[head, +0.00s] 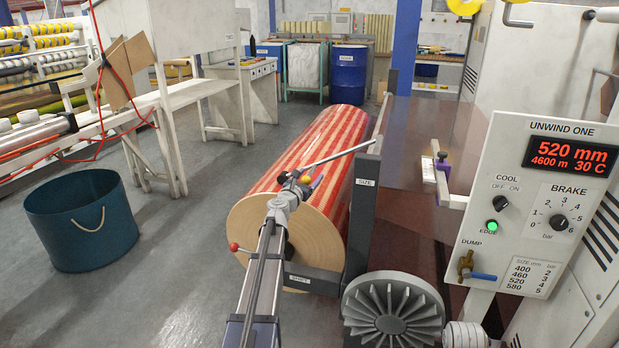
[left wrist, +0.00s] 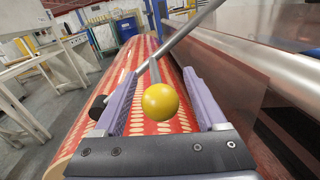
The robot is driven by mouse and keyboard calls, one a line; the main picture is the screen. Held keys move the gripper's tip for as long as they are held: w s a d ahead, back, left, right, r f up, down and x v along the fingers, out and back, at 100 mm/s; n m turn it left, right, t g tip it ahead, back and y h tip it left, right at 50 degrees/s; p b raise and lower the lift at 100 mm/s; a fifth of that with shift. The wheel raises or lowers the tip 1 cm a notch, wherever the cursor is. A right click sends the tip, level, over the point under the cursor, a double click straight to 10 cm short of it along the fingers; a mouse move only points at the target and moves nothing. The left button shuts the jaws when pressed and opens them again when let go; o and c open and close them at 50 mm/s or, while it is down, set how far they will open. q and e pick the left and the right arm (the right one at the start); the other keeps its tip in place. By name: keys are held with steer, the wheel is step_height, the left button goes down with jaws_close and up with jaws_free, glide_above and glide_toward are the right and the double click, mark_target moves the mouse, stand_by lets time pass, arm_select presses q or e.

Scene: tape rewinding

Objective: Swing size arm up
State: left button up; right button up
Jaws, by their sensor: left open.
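The size arm (head: 340,154) is a thin grey rod. It slants down to the left from the top of the dark post (head: 362,210) marked SIZE to the top of the red-and-cream roll (head: 322,140). In the left wrist view the rod (left wrist: 180,37) crosses above the roll and has a black end piece (left wrist: 97,107). A yellow ball knob (left wrist: 160,102) sits between the purple fingers of my left gripper (left wrist: 163,103), with gaps on both sides. My left gripper (head: 302,185) is open over the roll's near end. My right gripper is not in view.
The panel (head: 520,210) at right reads 520 mm and has knobs and a lit green button. A grey finned disc (head: 393,310) stands in front of the post. A blue bin (head: 82,222) stands on the floor at left. Clear floor lies between the bin and the roll.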

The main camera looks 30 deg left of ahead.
arm_select(q)
steer(key=shift+c, duration=0.3)
jaws_close()
stand_by(0.4)
stand_by(0.7)
